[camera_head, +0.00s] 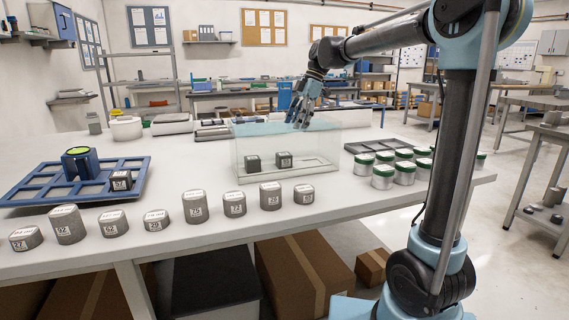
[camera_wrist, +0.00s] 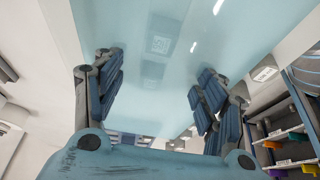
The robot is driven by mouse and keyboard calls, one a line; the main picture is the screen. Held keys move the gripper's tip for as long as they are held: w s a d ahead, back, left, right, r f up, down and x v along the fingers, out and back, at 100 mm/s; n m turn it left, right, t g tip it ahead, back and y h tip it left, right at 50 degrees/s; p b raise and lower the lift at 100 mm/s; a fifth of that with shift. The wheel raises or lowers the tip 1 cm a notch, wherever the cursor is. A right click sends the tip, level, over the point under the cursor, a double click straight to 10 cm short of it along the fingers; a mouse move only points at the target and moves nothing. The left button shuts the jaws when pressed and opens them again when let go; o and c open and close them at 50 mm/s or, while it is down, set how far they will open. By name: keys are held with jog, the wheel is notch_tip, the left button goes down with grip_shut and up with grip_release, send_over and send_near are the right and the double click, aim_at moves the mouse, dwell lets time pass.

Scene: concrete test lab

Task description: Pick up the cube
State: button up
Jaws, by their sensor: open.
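Two dark cubes with white labels stand inside a clear glass-like box (camera_head: 262,172) on the table: the left cube (camera_head: 253,163) and the right cube (camera_head: 284,160). A third dark cube (camera_head: 121,181) sits at the right side of the blue tray (camera_head: 25,192). My gripper (camera_head: 302,118) is over the top of the clear box, pointing down. In the wrist view my gripper (camera_wrist: 160,78) has its two fingers spread with nothing between them. A pale blue see-through surface fills the view beyond them, with a faint labelled cube (camera_wrist: 165,40) behind it. Whether the fingers touch the box top is unclear.
Several grey labelled canisters (camera_head: 188,207) line the table's front edge. Several green-rimmed jars (camera_head: 383,176) stand right of the box, before a dark flat tray (camera_head: 378,145).

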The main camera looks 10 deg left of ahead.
jog(key=x, duration=1.3)
jog(key=shift+d+f, duration=0.15)
jog(key=shift+f, duration=0.25)
jog(key=c, duration=1.3)
